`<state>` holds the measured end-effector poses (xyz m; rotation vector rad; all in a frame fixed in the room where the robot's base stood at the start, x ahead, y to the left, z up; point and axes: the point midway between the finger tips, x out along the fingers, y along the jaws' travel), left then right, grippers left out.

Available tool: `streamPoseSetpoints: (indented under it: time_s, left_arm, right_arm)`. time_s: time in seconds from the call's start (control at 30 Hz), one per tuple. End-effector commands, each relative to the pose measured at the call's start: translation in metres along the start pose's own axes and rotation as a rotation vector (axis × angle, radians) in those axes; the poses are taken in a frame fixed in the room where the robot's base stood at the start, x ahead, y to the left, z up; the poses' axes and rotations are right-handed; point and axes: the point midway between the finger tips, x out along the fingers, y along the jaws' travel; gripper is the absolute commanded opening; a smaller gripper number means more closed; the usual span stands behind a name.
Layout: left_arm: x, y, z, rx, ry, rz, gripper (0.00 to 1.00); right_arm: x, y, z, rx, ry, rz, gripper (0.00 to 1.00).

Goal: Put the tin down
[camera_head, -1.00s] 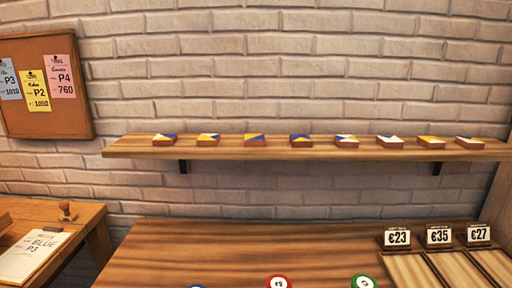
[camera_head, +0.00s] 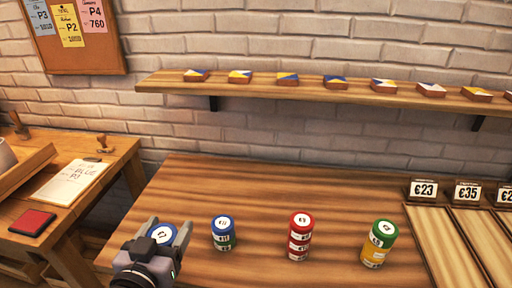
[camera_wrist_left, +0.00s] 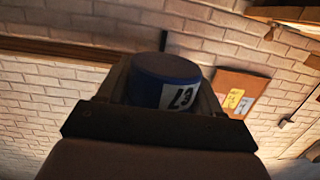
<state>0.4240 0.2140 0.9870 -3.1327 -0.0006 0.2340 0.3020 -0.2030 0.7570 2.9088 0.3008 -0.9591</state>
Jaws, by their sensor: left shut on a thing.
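My left gripper (camera_head: 170,238) is shut on a blue tin (camera_head: 161,232) with a white label, at the front left of the wooden table (camera_head: 270,190). The blue tin also shows between the fingers in the left wrist view (camera_wrist_left: 168,80). From the head view I cannot tell whether the tin touches the table. Other tins stand to its right: a stack with a blue tin (camera_head: 222,225) on top of a green one, a stack of red tins (camera_head: 300,222), and a green tin (camera_head: 383,233) on a yellow one. My right gripper is out of view.
Priced slots with tags (camera_head: 424,190) lie at the right of the table. A wall shelf (camera_head: 240,88) holds several small painted tiles. A side desk at left carries a clipboard (camera_head: 70,182) and a red pad (camera_head: 32,222). The table's middle back is clear.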

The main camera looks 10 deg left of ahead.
Motion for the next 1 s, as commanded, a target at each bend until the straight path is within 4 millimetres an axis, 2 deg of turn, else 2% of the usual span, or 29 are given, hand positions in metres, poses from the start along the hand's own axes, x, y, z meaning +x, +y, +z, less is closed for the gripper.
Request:
streamPoseSetpoints:
  time_s: [0.17, 0.37, 0.7, 1.0]
  left_arm:
    - [0.007, 0.004, -0.006, -0.005, 0.006, 0.007, 0.31]
    - [0.036, 0.022, -0.028, -0.022, 0.006, 0.031, 0.31]
    - [0.088, 0.055, -0.087, -0.021, 0.003, 0.053, 0.31]
    - [0.112, 0.071, -0.134, -0.001, 0.003, 0.036, 0.31]
  right_arm:
    - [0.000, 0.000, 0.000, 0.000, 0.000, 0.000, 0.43]
    - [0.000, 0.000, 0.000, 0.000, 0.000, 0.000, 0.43]
    - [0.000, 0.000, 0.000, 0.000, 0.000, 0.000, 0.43]
    - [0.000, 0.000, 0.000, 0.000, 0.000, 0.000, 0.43]
